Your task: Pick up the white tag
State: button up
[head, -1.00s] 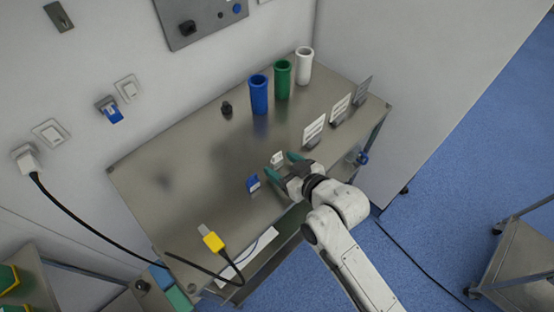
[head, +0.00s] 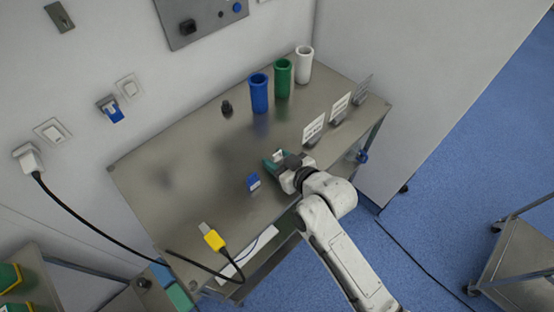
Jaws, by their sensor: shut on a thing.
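The white tag (head: 278,154) is between the teal fingertips of my gripper (head: 275,160), above the front part of the metal table. My gripper is shut on it, and the fingers and wrist hide most of the tag. I cannot tell whether the tag still touches the table top.
A blue tag (head: 253,182) stands just left of my gripper on the metal table (head: 190,160). Blue (head: 259,93), green (head: 283,78) and white (head: 304,64) cups stand at the back. Card holders (head: 314,130) stand to the right. A yellow plug (head: 212,237) with a black cable is at the front left.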

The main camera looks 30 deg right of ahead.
aim_at(277, 153)
jog(key=shift+c, duration=0.7)
jog(key=shift+r, duration=0.5)
notch_tip(277, 153, up, 2)
jog(key=shift+r, duration=0.2)
jog(key=a+r+b+v, duration=0.1)
jog(key=v, duration=0.7)
jog(key=w+a+r+v, duration=0.1)
jog(key=r+v, duration=0.1)
jog(key=v, duration=0.6)
jog(key=shift+s+r+b, duration=0.2)
jog(key=shift+s+b, duration=0.1)
jog(key=shift+b, duration=0.1)
jog(key=shift+f, duration=0.1)
